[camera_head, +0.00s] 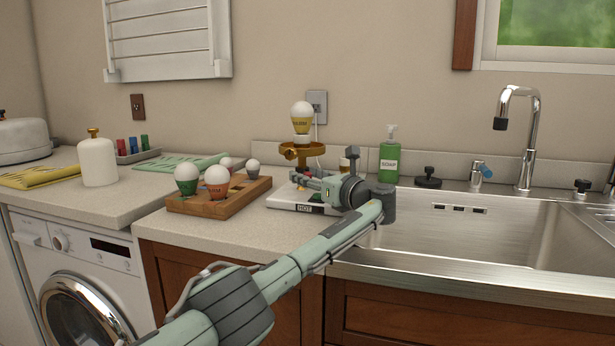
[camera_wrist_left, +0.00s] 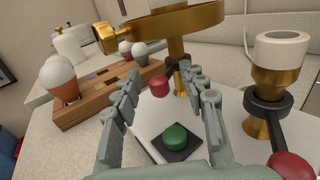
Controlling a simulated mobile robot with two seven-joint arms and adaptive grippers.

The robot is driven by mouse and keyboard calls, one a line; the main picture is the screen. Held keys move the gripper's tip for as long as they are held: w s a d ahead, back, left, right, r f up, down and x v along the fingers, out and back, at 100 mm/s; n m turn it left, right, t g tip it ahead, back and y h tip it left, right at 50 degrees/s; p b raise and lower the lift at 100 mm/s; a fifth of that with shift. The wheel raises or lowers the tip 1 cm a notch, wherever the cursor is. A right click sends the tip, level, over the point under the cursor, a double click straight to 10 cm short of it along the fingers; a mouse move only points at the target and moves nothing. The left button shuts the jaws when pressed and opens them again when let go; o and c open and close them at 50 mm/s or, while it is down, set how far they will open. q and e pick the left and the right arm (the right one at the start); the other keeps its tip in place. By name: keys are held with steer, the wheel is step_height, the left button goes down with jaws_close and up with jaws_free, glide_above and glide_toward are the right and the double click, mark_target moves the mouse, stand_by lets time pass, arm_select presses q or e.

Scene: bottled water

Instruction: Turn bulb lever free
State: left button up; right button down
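A white bulb with a gold collar (camera_head: 302,112) stands upright on a gold stand (camera_head: 302,151) over a white base (camera_head: 283,200) marked HOT. In the left wrist view the gold stand (camera_wrist_left: 180,58) has a black lever with a small red knob (camera_wrist_left: 160,85). My left gripper (camera_head: 300,180) is low in front of the stand. In the left wrist view it (camera_wrist_left: 166,76) is open, with the red knob appearing between its fingertips; contact cannot be told. A green button (camera_wrist_left: 175,138) on a black pad lies below the fingers. My right gripper is not in view.
A wooden tray (camera_head: 232,205) with several bulbs stands left of the base. A white-topped gold post (camera_wrist_left: 282,50) with a black collar and larger red knob (camera_wrist_left: 292,166) is close right.

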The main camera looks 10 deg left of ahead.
arm_select(q)
steer(key=shift+d, duration=0.15)
steer(key=shift+s+d, duration=0.3)
steer(key=v, duration=1.1)
steer(key=shift+s, duration=0.1)
